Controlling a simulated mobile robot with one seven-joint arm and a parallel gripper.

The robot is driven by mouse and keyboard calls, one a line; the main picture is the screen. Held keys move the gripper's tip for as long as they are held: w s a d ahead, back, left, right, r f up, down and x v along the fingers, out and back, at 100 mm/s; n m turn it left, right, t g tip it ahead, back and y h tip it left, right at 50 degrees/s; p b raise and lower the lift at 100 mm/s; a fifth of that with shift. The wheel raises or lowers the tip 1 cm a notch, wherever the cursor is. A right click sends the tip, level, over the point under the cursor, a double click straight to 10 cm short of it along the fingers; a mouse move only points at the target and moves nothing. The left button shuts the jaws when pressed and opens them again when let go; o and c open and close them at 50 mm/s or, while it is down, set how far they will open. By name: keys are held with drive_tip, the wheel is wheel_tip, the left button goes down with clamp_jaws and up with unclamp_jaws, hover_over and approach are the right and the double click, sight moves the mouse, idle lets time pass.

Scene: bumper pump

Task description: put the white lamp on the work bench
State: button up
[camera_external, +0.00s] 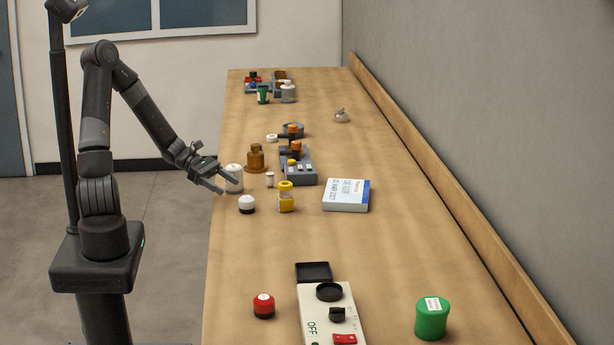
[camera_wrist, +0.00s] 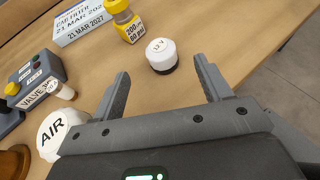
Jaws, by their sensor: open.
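The white lamp (camera_external: 247,203), a white dome on a black base, stands upright on the wooden work bench (camera_external: 400,255) near its left edge. In the wrist view the lamp (camera_wrist: 160,48) shows a small label on top and sits just beyond my fingertips, roughly centred between them. My gripper (camera_external: 231,186) is open and empty. It is over the left edge of the bench, behind the lamp in the external view. In the wrist view both fingers of my gripper (camera_wrist: 162,68) are spread wide, and I see no contact with the lamp.
A white round item marked AIR (camera_wrist: 56,133) is close beside my gripper. A yellow bottle (camera_external: 286,197), a boxed filter (camera_external: 346,195) and a grey valve unit (camera_external: 299,168) stand nearby. A red lamp-like item (camera_external: 264,306) is nearer the camera. The bench between is clear.

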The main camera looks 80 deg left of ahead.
sight(252, 211)
drive_tip(key=shift+f, duration=0.75)
drive_tip(key=shift+w+d+f, duration=0.2)
drive_tip(key=shift+w, duration=0.15)
drive_tip(key=shift+x, duration=4.95)
drive_tip(key=shift+c, duration=0.3)
drive_tip(key=c, duration=1.1)
drive_tip(key=shift+r, duration=0.2)
drive_tip(key=shift+r, duration=4.85)
